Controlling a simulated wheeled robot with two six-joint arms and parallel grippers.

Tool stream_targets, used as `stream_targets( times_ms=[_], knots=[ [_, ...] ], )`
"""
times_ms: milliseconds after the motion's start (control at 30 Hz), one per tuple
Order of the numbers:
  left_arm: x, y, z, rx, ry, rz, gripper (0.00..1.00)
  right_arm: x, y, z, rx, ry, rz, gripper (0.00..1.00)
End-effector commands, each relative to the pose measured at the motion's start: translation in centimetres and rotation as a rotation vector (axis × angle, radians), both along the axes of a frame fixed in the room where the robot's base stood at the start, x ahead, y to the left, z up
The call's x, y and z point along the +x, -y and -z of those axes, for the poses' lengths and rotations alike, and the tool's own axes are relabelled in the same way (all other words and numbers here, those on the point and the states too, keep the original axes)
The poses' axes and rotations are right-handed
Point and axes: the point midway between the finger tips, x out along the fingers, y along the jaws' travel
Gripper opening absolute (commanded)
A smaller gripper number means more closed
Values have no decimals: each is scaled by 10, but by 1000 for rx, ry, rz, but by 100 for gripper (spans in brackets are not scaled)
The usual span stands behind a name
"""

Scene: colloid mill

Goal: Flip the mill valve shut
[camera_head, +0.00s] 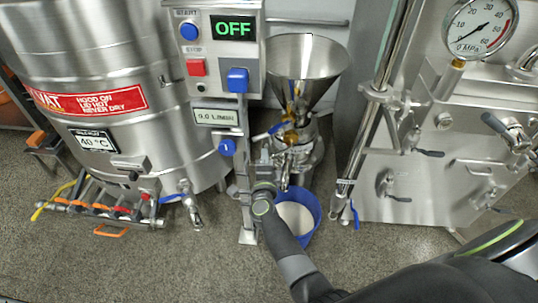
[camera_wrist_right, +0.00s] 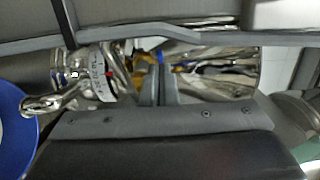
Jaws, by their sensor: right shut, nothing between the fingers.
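The mill is a steel funnel (camera_head: 305,58) above a steel body, with brass fittings (camera_head: 291,137) between them. My right gripper (camera_head: 264,192) is low in front of the mill, below the handle. In the right wrist view my right gripper (camera_wrist_right: 154,82) has its fingers together and empty, close to the brass and a bit of blue. Whether it touches the handle cannot be told. My left gripper is not in view.
A blue bucket (camera_head: 314,208) with pale contents stands under the mill spout. The control post (camera_head: 222,50) reads OFF. A large steel tank (camera_head: 90,60) stands left, a steel machine with a gauge (camera_head: 480,28) right. Front floor is clear left of my arm.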

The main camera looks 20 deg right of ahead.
Motion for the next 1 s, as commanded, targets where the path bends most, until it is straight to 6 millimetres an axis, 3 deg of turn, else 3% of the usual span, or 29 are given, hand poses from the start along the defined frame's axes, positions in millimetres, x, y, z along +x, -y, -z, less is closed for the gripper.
stream_targets(
  times_ms=[333, 567, 667, 833, 1000],
  knots=[
    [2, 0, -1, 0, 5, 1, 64, -1, -2, 0, 0, 0, 0, 0],
    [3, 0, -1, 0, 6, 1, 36, -9, -3, 1, -57, -17, -66, 0],
    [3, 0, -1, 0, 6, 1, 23, -25, -6, 4, -151, -51, -174, 0],
    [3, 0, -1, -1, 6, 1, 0, -73, -16, 19, -390, -179, -428, 0],
    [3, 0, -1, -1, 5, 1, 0, -141, -20, 47, -626, -383, -680, 0]
  ],
)
